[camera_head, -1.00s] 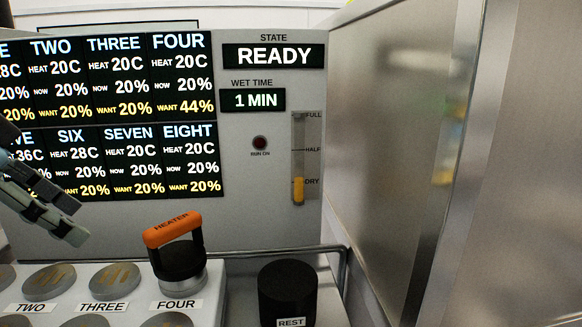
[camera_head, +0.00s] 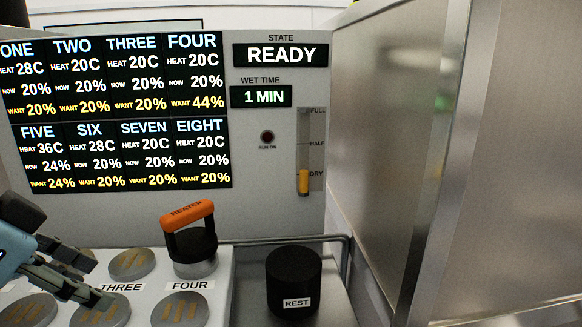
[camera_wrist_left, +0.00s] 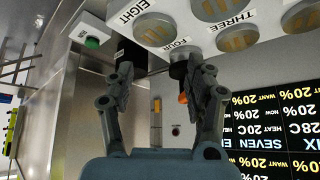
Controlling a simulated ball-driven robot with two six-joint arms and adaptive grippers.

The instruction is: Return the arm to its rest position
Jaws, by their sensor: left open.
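My left gripper (camera_head: 82,278) is at the lower left of the head view, open and empty, above the plates near the THREE label. In the left wrist view its two fingers (camera_wrist_left: 165,80) stand apart. The heater (camera_head: 190,240), a black body with an orange handle, stands upright on the plate at the FOUR label. It also shows beyond the fingers in the left wrist view (camera_wrist_left: 183,97), with a gap between. The black REST block (camera_head: 293,275) stands to the right of the plates, with nothing on it. My right gripper is not in view.
A control panel (camera_head: 270,215) rises behind, its STATE display (camera_head: 281,55) reading READY. A metal rail (camera_head: 300,238) runs behind the REST block. A tall metal wall (camera_head: 385,130) closes the right side. A green button (camera_wrist_left: 92,42) shows in the left wrist view.

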